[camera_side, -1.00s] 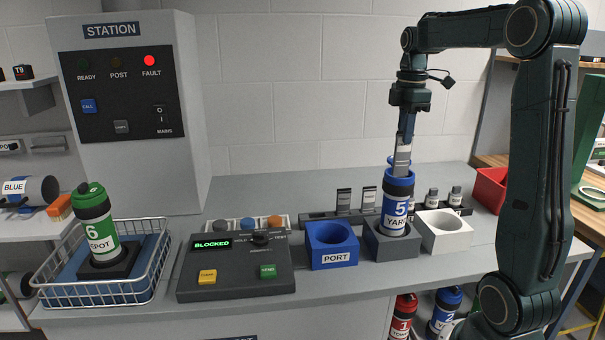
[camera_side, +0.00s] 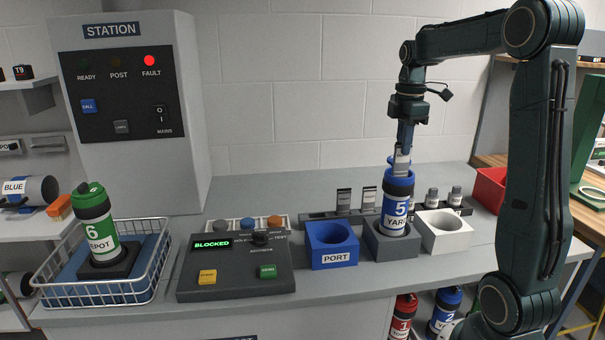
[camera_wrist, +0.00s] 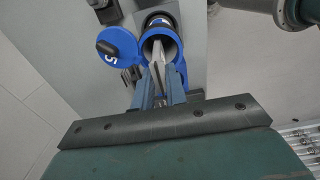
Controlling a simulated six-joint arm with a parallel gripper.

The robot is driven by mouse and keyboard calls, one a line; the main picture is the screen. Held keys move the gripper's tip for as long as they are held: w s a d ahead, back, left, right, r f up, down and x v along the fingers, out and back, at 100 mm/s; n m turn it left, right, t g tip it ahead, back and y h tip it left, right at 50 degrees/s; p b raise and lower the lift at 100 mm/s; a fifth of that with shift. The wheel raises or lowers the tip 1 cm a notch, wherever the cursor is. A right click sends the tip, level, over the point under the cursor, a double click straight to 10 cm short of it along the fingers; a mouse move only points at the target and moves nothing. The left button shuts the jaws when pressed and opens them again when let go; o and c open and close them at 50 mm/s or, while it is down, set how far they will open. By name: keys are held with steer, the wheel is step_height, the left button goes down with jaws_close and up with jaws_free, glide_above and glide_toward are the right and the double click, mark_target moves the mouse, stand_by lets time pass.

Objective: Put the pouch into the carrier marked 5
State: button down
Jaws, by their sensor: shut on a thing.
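The carrier marked 5 (camera_side: 395,208), a blue and white cylinder, stands upright in a dark grey holder (camera_side: 391,246). In the wrist view its blue lid (camera_wrist: 113,46), marked 5, is swung aside and its round mouth (camera_wrist: 146,40) is open. My gripper (camera_side: 403,148) points down just above the carrier and is shut on the grey pouch (camera_side: 401,164). The pouch's lower part is inside the mouth and hidden in the side view. The wrist view shows the fingers (camera_wrist: 163,82) with the pouch (camera_wrist: 158,52) reaching into the opening.
A blue PORT block (camera_side: 331,246) and a white holder (camera_side: 445,231), both empty, flank the grey holder. The control box (camera_side: 236,270) reads BLOCKED. A green carrier 6 (camera_side: 98,226) stands in a wire basket (camera_side: 146,290).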

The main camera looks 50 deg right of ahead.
steer(key=shift+f, duration=0.25)
steer(key=shift+f, duration=0.4)
steer(key=shift+f, duration=0.35)
steer(key=shift+f, duration=0.25)
steer(key=c, duration=1.3)
jaws_free()
steer(key=shift+c, duration=0.2)
steer(key=shift+r, duration=0.1)
